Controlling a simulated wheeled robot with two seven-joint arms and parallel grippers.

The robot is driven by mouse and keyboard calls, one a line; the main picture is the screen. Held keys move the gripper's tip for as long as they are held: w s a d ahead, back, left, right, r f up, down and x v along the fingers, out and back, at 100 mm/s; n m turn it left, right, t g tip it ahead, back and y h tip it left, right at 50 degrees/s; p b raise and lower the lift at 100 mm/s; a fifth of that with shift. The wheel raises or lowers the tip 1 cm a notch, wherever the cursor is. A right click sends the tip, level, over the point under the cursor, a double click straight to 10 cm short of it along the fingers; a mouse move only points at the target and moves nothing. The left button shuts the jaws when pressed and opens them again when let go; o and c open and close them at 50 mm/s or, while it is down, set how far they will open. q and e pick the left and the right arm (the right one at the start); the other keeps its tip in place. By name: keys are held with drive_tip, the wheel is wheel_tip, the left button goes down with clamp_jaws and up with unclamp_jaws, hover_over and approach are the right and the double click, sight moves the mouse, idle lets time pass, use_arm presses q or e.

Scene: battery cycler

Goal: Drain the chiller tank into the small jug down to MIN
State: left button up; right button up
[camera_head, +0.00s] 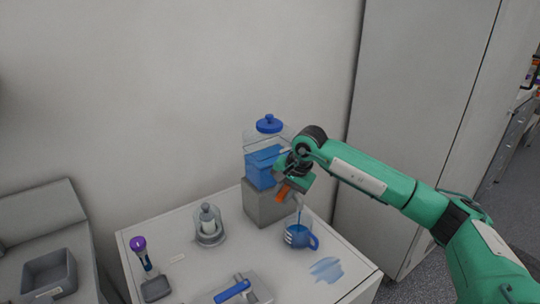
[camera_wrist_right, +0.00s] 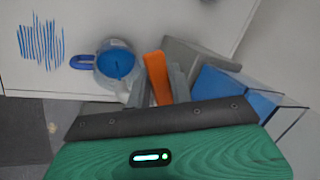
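The chiller tank (camera_head: 262,168) is clear, with a blue lid (camera_head: 269,124) and blue liquid in its lower part; it stands on a grey block. Its level marks are too small to read. The small jug (camera_head: 298,236) stands on the table below the tap, holding blue liquid; it also shows in the wrist view (camera_wrist_right: 116,62). A thin stream seems to fall into it. My right gripper (camera_head: 287,186) is at the tank's front, its fingers closed around the orange tap lever (camera_wrist_right: 157,76). My left gripper is out of view.
A blue hatched patch (camera_head: 326,270) marks the table right of the jug. A grey bin (camera_head: 50,272) lies farther left.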

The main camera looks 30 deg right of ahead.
drive_tip(key=shift+d+f, duration=0.1)
drive_tip(key=shift+f+m, duration=0.15)
drive_tip(key=shift+m, duration=0.15)
